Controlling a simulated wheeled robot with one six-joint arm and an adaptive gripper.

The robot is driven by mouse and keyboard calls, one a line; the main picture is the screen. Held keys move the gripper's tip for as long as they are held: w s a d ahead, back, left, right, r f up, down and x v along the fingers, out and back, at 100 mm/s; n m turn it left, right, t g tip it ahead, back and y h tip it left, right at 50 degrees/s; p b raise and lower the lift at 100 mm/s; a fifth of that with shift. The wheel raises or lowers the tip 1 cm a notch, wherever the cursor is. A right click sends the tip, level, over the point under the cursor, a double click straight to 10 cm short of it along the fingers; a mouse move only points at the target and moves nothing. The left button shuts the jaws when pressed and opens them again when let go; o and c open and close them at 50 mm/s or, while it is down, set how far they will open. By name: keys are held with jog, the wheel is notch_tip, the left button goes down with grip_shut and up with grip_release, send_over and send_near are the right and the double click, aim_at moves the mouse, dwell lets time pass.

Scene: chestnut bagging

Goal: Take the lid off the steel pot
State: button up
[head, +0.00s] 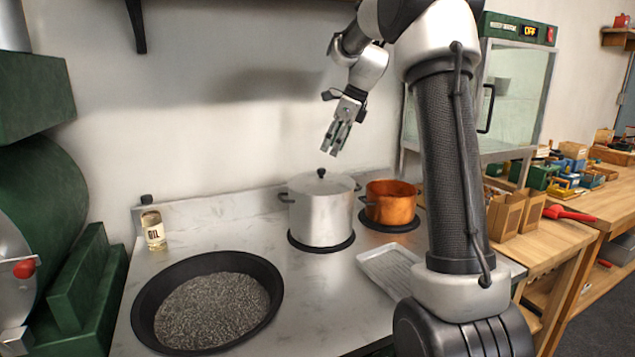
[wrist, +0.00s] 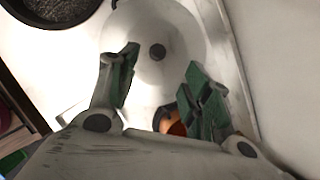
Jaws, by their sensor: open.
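The steel pot (head: 320,217) stands upright on a black round plate on the steel counter. Its lid (head: 321,184) is on it, with a dark round knob (head: 322,173) at the centre. My gripper (head: 335,150) is open and empty, above the pot and apart from the lid. In the wrist view the pale lid (wrist: 185,30) fills the upper middle, and its knob (wrist: 157,51) shows between the two green-padded fingers of my gripper (wrist: 160,80), beyond their tips.
A copper pot (head: 391,205) stands just right of the steel pot. A pale ridged tray (head: 392,270) lies in front. A wide black pan (head: 147,312) with dark grains and an oil jar (head: 153,232) are to the left. A wall (head: 240,110) rises close behind.

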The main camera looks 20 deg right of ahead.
aim_at(323, 169)
jog(key=shift+m, duration=0.4)
jog(key=x, duration=0.8)
jog(key=shift+s+a+r, duration=0.1)
jog(key=shift+a, duration=0.1)
grip_shut()
